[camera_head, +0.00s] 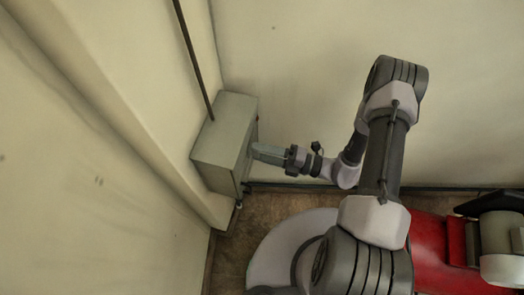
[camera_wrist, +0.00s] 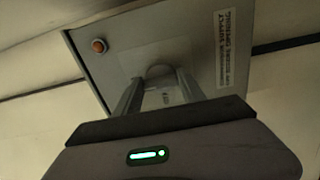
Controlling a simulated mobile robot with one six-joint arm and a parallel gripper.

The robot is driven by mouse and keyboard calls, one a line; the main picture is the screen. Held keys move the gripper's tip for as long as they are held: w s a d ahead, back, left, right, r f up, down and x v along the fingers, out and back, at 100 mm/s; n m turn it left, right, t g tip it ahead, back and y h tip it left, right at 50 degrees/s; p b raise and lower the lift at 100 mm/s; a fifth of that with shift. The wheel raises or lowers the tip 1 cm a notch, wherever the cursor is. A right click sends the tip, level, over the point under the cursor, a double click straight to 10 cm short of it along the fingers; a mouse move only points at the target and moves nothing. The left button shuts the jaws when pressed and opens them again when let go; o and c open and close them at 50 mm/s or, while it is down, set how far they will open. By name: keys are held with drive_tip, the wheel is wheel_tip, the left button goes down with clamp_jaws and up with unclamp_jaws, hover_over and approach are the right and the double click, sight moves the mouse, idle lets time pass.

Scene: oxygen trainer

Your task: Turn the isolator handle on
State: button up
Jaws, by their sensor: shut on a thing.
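The isolator box (camera_head: 215,150) is a grey-green metal cabinet on the wall at the left in the head view. Its front panel (camera_wrist: 120,62) fills the upper middle of the wrist view. The isolator handle (camera_wrist: 159,71) is a grey, rounded piece on this panel, between my fingertips. My gripper (camera_head: 256,152) reaches the box front from the right and is shut on the handle. The fingers also show in the wrist view (camera_wrist: 158,80). In the head view the handle is hidden by my gripper, and its exact angle is hard to tell.
A round orange-red lamp (camera_wrist: 99,46) sits at the panel's upper left. A white printed label (camera_wrist: 226,45) is at its right; its text is unreadable. A dark conduit (camera_head: 190,50) runs up the wall from the box. Walls close in at left and behind.

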drive_tip(key=o, duration=1.4)
drive_tip(key=shift+c, duration=0.2)
drive_tip(key=shift+d, duration=0.1)
drive_tip(key=p+v, duration=0.2)
drive_tip(key=v, duration=1.5)
drive_tip(key=shift+d, duration=0.1)
